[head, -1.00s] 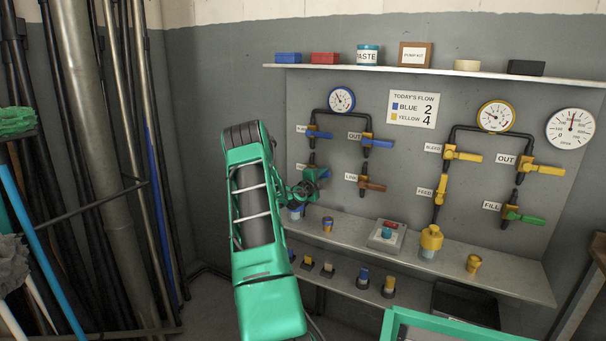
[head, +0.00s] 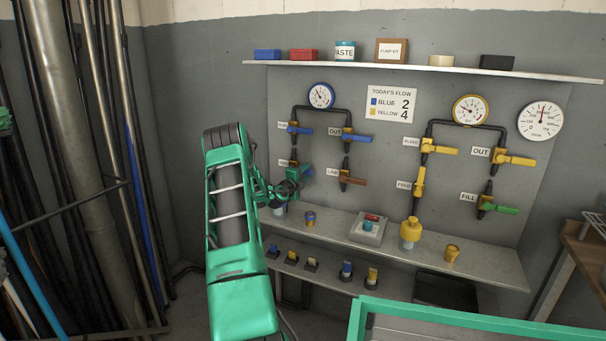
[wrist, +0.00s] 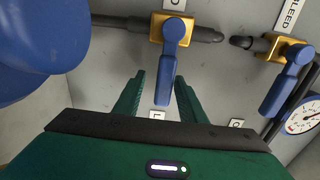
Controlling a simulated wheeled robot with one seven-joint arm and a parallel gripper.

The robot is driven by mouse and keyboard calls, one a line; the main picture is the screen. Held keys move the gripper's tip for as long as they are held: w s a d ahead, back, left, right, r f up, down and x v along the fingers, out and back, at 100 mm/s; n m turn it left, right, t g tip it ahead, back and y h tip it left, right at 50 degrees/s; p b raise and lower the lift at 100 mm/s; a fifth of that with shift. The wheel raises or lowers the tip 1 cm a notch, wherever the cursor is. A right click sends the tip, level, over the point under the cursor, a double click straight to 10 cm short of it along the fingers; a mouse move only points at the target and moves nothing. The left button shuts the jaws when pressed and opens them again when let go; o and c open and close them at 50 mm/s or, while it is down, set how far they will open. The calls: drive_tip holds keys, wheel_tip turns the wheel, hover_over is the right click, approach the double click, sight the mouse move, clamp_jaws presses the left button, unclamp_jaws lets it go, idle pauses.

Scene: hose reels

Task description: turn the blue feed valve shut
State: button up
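The blue feed valve is in the wrist view, with a brass body (wrist: 172,28) and a blue lever (wrist: 168,75) that lies crosswise to its dark pipe. Its label is cut off, with only a final D showing. My gripper (wrist: 159,80) is open, with one green finger on each side of the lever's free end. A gap shows on both sides, and I cannot tell whether the tips reach past the lever in depth. In the head view my gripper (head: 294,176) is at the lower left of the panel and hides most of the feed valve (head: 286,163).
The blue OUT valve (head: 356,137) and a brown-handled valve (head: 351,180) stand to the right. A large blue rounded object (wrist: 30,40) fills the wrist view's upper left.

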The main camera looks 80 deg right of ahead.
drive_tip(key=shift+r, duration=0.15)
drive_tip(key=shift+a, duration=0.1)
drive_tip(key=w+a, duration=0.1)
drive_tip(key=a, duration=0.9)
drive_tip(key=shift+w+a, duration=0.2)
drive_tip(key=shift+w, duration=0.2)
